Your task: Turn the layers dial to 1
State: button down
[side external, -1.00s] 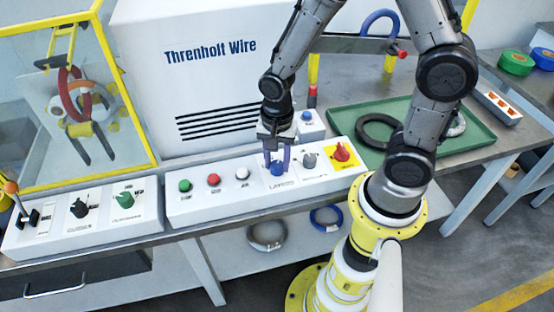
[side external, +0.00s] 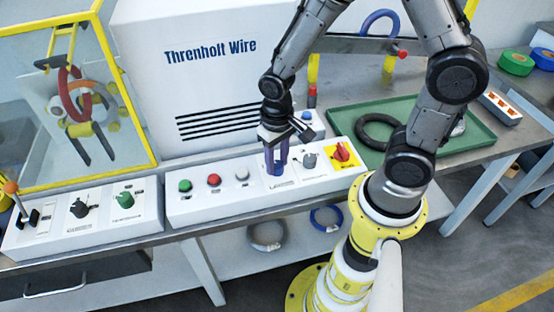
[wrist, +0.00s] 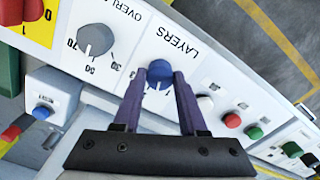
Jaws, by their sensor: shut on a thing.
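The layers dial (wrist: 159,71) is a round blue knob on a white panel marked LAYERS, seen in the wrist view. A pale pointer mark shows on its lower side.
The grey overlap dial (wrist: 95,39) is beside the layers dial. A red knob on a yellow plate (side external: 341,152) is at the panel's right end. White (side external: 242,174), red (side external: 213,180) and green (side external: 185,186) buttons are to the left. A green tray (side external: 470,148) is at the right.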

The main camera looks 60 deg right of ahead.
aim_at(277, 164)
jog(key=n, duration=0.4)
jog(key=shift+n, duration=2.3)
jog(key=shift+c, duration=2.3)
grip_release()
notch_tip(277, 164, up, 14)
